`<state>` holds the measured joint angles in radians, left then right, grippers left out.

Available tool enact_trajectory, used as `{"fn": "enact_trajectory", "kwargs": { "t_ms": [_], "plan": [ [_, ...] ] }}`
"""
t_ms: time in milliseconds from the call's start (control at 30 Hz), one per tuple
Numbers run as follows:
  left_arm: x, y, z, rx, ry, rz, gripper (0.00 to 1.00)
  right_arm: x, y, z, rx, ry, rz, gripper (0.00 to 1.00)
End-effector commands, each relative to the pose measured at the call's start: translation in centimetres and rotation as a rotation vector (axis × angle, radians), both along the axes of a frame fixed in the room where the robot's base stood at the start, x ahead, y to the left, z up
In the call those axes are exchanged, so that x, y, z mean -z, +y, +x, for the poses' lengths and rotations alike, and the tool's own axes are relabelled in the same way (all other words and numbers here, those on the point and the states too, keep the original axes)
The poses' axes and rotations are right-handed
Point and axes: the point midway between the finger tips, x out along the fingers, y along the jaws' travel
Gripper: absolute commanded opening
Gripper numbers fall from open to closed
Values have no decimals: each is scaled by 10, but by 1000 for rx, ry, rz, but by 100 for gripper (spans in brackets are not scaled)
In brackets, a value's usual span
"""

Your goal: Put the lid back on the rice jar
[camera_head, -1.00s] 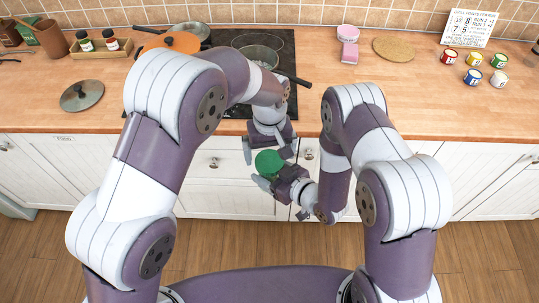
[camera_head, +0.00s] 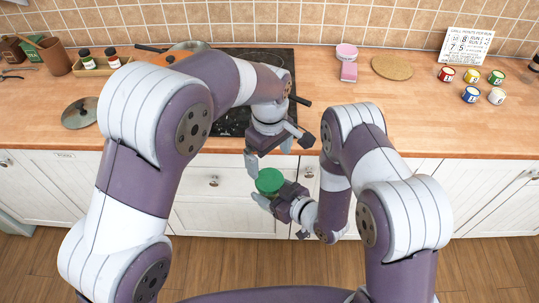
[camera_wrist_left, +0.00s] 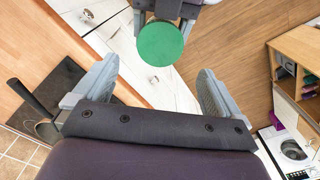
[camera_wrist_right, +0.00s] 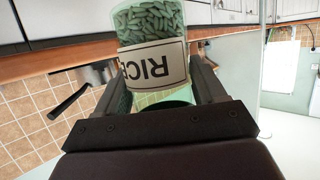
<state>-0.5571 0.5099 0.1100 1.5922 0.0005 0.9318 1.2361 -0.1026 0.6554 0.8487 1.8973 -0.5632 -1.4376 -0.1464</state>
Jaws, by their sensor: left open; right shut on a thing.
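The rice jar (camera_wrist_right: 157,50) is clear with a white RICE label and grains inside. My right gripper (camera_head: 276,198) is shut on it and holds it in front of the counter; the right wrist view shows it upside down. The green round lid (camera_head: 270,181) covers the jar's top in the head view. It is also a full green disc in the left wrist view (camera_wrist_left: 160,43). I cannot tell whether it is fully seated. My left gripper (camera_head: 278,152) is open and empty, just above and behind the lid, apart from it.
The wooden counter (camera_head: 400,125) runs behind my grippers, above white cabinets (camera_head: 220,215). A black hob (camera_head: 232,120) lies behind my left arm. A glass pan lid (camera_head: 80,112) lies at left. Several small coloured tins (camera_head: 471,94) stand at right. The counter's middle right is clear.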

Motion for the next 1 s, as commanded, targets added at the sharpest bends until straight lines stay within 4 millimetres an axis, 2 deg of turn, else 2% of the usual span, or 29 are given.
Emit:
{"fn": "enact_trajectory", "kwargs": {
  "t_ms": [267, 700, 1000],
  "plan": [
    [7, 0, 0, 3, 1, 1, 98, 0, 0, 0, 0, -1, 1, 0],
    [71, 0, 0, 5, 1, 1, 98, -1, 0, 0, 0, -1, 0, 0],
    [81, 0, 0, 5, -1, 0, 98, -1, 0, 0, 0, -1, 0, 0]
  ]
}}
